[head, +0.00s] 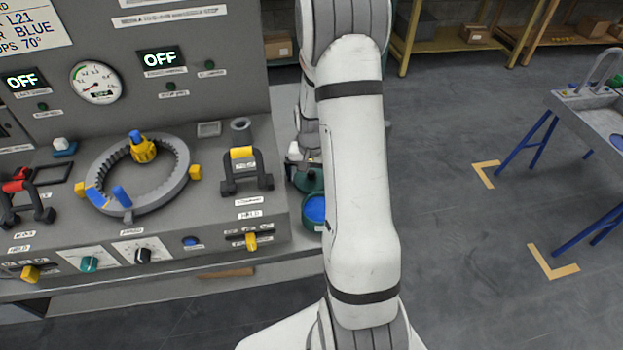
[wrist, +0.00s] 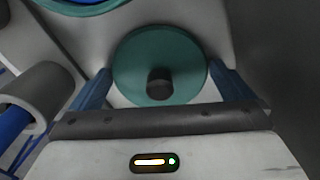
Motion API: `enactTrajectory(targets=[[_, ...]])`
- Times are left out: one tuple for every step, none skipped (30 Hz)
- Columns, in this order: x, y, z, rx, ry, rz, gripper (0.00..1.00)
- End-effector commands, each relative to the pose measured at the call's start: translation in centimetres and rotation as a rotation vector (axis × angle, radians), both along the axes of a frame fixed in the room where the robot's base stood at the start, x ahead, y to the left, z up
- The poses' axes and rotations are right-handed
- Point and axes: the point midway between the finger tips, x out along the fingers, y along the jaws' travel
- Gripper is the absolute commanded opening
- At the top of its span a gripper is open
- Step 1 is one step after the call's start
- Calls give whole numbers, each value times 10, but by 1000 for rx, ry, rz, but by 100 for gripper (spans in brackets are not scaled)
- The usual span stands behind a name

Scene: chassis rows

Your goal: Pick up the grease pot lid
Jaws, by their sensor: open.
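The grease pot lid (wrist: 135,68) is a round teal disc with a black knob, in the middle of the wrist view. My gripper (wrist: 160,75) is open, with one blue finger on each side of the lid. The knob lies between the fingers, and I cannot tell whether they touch the lid. The open grease pot (head: 315,210), green with blue inside, stands at the bench's right end in the head view. Part of a teal rim with blue inside (wrist: 85,8) shows at the top of the wrist view. My arm hides most of my gripper in the head view.
A grey console (head: 215,235) with a toothed ring (head: 100,170), handles and knobs stands left of my arm. A grey hollow cylinder (wrist: 38,88) is left of my gripper in the wrist view. A blue-legged table (head: 590,110) stands at the right, with open floor between.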

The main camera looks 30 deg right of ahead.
Motion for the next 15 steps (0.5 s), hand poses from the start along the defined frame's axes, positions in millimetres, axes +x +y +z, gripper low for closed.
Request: enactTrajectory(targets=[[0,0,0,0,0,0,98],[0,0,0,0,0,0,96],[0,0,0,0,0,0,93],[0,0,0,0,0,-1,90],[0,0,0,0,0,-1,88],[0,0,0,0,0,-1,84],[0,0,0,0,0,-1,82],[0,0,0,0,0,-1,80],[0,-1,0,0,0,-1,76],[0,-1,0,0,0,-1,74],[0,-1,0,0,0,-1,71],[0,-1,0,0,0,-1,68],[0,-1,0,0,0,-1,68],[0,-1,0,0,0,-1,68],[0,-1,0,0,0,-1,68]])
